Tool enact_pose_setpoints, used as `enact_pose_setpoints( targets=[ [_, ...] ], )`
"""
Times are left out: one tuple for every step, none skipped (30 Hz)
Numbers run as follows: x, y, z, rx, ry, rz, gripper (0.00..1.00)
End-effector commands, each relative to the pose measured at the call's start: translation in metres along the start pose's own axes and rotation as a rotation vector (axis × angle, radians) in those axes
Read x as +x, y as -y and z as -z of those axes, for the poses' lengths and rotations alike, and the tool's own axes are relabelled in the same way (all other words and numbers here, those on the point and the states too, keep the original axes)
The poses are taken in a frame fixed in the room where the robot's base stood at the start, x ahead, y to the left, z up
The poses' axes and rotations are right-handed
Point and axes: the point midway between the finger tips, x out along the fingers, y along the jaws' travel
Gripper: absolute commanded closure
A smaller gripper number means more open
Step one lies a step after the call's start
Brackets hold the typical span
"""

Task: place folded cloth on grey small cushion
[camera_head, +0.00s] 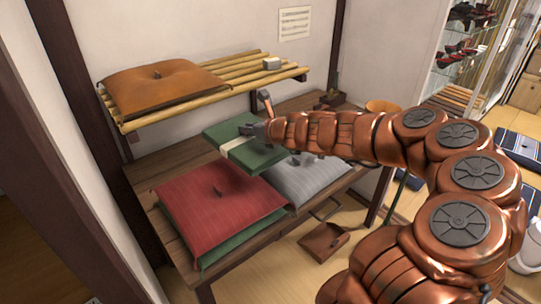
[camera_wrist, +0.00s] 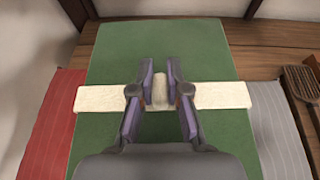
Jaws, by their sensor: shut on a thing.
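The folded cloth (camera_head: 262,157) is green with a pale band around it; in the wrist view (camera_wrist: 160,38) it fills the middle. My gripper (camera_wrist: 160,88) is over the cloth, with its fingers shut on the raised pale part of the band; in the head view its end (camera_head: 262,128) is partly hidden. The cloth appears held above the wooden bench, overlapping the rear parts of both cushions. The grey small cushion (camera_head: 310,177) lies to the right, partly hidden by the cloth and my arm; it also shows at the right in the wrist view (camera_wrist: 277,135).
A red cushion (camera_head: 215,210) lies on a green one at the bench's left front. An orange-brown cushion (camera_head: 165,85) and a small pale block (camera_head: 272,64) sit on the slatted shelf (camera_head: 235,72) above. A brown brush-like thing (camera_wrist: 304,84) lies on the bench (camera_wrist: 265,65).

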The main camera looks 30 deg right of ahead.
Motion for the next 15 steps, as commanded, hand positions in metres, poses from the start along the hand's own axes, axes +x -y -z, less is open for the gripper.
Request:
enact_pose_setpoints(
  targets=[
    [0.000, 0.016, 0.007, 0.008, -0.004, 0.014, 1.00],
    [0.000, 0.025, 0.010, 0.009, -0.005, 0.019, 1.00],
    [0.000, 0.037, 0.014, 0.012, -0.003, 0.025, 1.00],
    [0.000, 0.046, 0.017, 0.011, -0.003, 0.029, 1.00],
    [0.000, 0.056, 0.021, 0.014, -0.004, 0.036, 1.00],
    [0.001, 0.068, 0.026, 0.015, -0.006, 0.038, 1.00],
    [0.001, 0.076, 0.029, 0.016, -0.006, 0.039, 1.00],
    [0.000, 0.085, 0.031, 0.016, -0.006, 0.043, 1.00],
    [0.000, 0.097, 0.034, 0.017, -0.005, 0.047, 1.00],
    [-0.001, 0.106, 0.036, 0.017, -0.005, 0.050, 1.00],
    [-0.001, 0.115, 0.039, 0.016, -0.008, 0.053, 1.00],
    [-0.002, 0.124, 0.041, 0.017, -0.006, 0.051, 1.00],
    [-0.002, 0.131, 0.042, 0.018, -0.006, 0.053, 1.00],
    [-0.003, 0.138, 0.043, 0.017, -0.006, 0.054, 1.00],
    [-0.003, 0.146, 0.044, 0.018, -0.004, 0.052, 1.00]
  ],
)
